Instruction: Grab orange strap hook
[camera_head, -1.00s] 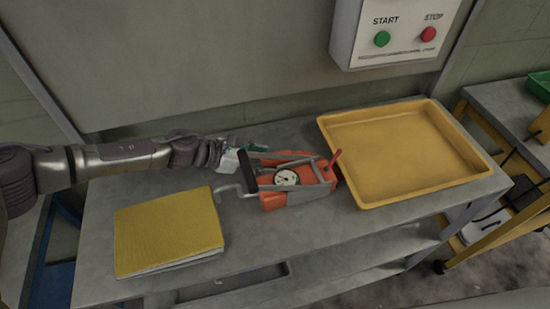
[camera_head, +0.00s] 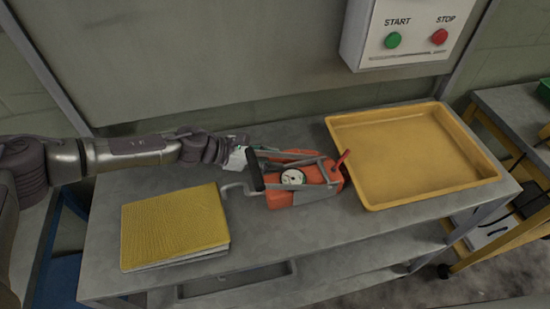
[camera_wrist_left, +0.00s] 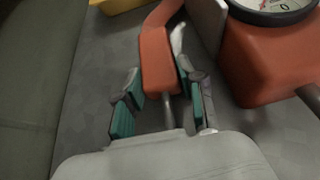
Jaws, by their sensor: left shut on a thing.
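An orange tool with a round dial (camera_head: 305,190) lies on the grey bench, with a black grip, a metal crank on its left and a red lever on its right. My left gripper (camera_head: 240,157) reaches in from the left at the tool's back left side. In the left wrist view, my left gripper (camera_wrist_left: 158,72) has its teal-padded fingers on both sides of an orange bar, the orange strap hook (camera_wrist_left: 157,60), with a metal rod at its near end. The gripper is shut on this bar. My right gripper is not in view.
A yellow folder (camera_head: 175,225) lies on the bench left of the tool. A yellow tray (camera_head: 405,196) is close on the right. A START/STOP button box (camera_head: 405,42) hangs on the wall behind. Bare bench top lies in front of the tool.

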